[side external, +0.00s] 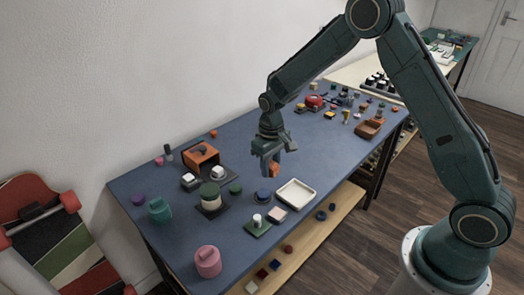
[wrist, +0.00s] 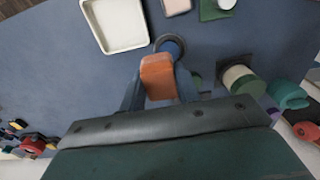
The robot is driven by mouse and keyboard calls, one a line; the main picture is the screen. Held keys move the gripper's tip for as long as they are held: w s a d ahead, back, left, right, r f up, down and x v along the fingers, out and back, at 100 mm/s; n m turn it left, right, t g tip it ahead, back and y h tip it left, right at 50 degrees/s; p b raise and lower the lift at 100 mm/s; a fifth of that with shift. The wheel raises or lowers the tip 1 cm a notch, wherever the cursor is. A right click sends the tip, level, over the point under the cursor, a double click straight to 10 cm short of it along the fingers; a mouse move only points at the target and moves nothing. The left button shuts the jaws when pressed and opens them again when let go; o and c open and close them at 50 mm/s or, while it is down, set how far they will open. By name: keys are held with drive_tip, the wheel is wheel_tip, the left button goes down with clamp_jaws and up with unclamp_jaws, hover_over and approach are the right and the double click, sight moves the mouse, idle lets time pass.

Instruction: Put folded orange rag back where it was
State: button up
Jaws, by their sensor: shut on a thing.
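The folded orange rag (wrist: 158,78) is a small orange block between the fingers of my gripper (wrist: 160,92) in the wrist view. In the side external view the orange rag (side external: 275,171) shows at the fingertips of my gripper (side external: 271,168), which points down. The gripper is shut on the rag and appears to hold it above the blue table top (side external: 238,160). The fingers hide part of the rag in the side view.
A white shallow tray (side external: 296,194) lies front right of the gripper. A blue round piece (side external: 263,195) on a dark disc stands nearby. An orange box (side external: 201,154) and a green-topped cylinder (side external: 209,194) stand left.

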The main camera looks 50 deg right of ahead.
drive_tip(key=shift+w, duration=0.1)
drive_tip(key=shift+w+d+r, duration=0.1)
drive_tip(key=shift+w, duration=0.35)
wheel_tip(320, 180, up, 6)
hover_over(241, 164)
drive_tip(key=s+a, duration=0.2)
drive_tip(key=s, duration=0.1)
drive_tip(key=shift+w+d+r, duration=0.5)
drive_tip(key=shift+w+r, duration=0.25)
drive_tip(key=shift+r, duration=0.15)
drive_tip(key=shift+w+d+r, duration=0.5)
drive_tip(key=shift+w+r, duration=0.2)
drive_tip(key=shift+r, duration=0.2)
wheel_tip(241, 164, down, 20)
drive_tip(key=shift+f, duration=0.15)
